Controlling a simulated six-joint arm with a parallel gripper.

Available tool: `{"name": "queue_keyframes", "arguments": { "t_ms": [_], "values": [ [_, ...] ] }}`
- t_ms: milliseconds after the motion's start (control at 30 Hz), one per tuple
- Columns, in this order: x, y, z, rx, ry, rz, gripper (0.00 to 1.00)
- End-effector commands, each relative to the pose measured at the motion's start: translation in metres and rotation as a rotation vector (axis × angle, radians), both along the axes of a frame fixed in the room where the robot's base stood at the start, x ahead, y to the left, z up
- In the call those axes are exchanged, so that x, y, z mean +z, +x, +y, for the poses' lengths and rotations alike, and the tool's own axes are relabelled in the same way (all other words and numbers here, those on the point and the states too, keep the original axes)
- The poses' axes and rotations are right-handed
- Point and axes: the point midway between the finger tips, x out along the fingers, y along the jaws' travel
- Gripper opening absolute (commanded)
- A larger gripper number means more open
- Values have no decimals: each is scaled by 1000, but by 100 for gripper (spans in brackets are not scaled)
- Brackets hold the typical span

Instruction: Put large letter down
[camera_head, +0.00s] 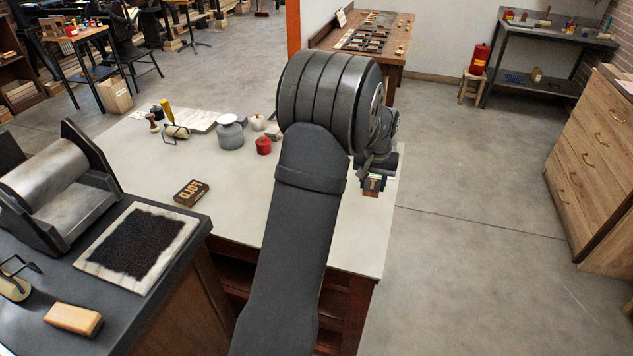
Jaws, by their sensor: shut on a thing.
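The letter's face is too small to read. Whether the block touches the tabletop (330,240) or hangs just above it, I cannot tell.
A dark block with raised letters (191,192) lies left of my arm. Behind it are a grey jar (230,135), a red pot (264,145) and a roller (177,131). A press (55,190) and an inked slab (130,245) stand at left. The front right tabletop is clear.

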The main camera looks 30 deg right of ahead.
Motion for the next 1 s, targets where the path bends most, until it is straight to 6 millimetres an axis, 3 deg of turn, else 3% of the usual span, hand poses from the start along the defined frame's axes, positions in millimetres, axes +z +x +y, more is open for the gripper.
{"name": "queue_keyframes", "arguments": {
  "t_ms": [300,500,667,900,1000],
  "values": [
    [-43,68,23,4,1,2,18],
    [-60,96,32,3,0,0,18],
    [-67,101,34,0,1,1,18],
    [-99,100,34,0,1,1,18],
    [-103,101,33,0,0,-1,18]
  ]
}}
